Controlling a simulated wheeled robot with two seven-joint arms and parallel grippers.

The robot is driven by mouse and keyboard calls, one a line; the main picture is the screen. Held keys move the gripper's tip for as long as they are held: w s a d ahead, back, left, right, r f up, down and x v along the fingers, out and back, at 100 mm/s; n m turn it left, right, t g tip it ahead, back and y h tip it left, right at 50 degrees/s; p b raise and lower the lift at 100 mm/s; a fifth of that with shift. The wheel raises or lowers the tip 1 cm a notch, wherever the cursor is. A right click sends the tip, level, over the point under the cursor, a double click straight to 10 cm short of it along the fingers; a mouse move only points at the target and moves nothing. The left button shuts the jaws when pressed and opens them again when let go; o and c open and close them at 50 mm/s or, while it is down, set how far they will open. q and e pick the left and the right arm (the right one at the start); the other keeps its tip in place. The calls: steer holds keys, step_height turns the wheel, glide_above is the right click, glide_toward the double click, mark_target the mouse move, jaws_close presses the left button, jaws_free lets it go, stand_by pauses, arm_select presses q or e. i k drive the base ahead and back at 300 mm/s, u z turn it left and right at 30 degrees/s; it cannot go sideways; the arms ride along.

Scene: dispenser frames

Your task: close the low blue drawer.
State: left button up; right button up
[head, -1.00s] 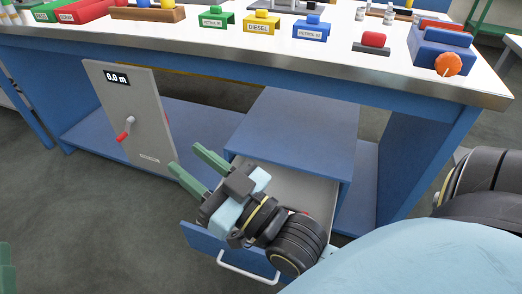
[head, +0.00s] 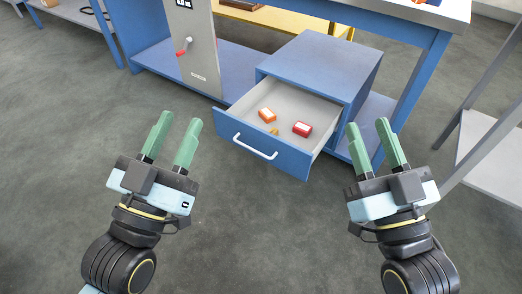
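The low blue drawer (head: 262,146) stands pulled out of the blue cabinet (head: 322,62) under the workbench. It has a white bar handle (head: 254,147) on its front, and its grey inside shows. My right gripper (head: 376,145) is open and empty, to the right of the drawer front. Neither gripper appears to touch the drawer.
The blue workbench (head: 425,45) stands over the cabinet, with a low shelf (head: 170,58) on the left. A grey rack (head: 490,150) is at the right. Grey floor (head: 260,225) lies clear in front.

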mark_target(241, 125)
steer(key=u, duration=0.4)
steer(key=i, duration=0.9)
steer(key=z, duration=0.7)
steer(key=k, duration=0.4)
steer(key=u, duration=1)
steer(key=i, duration=0.55)
steer(key=z, duration=1.15)
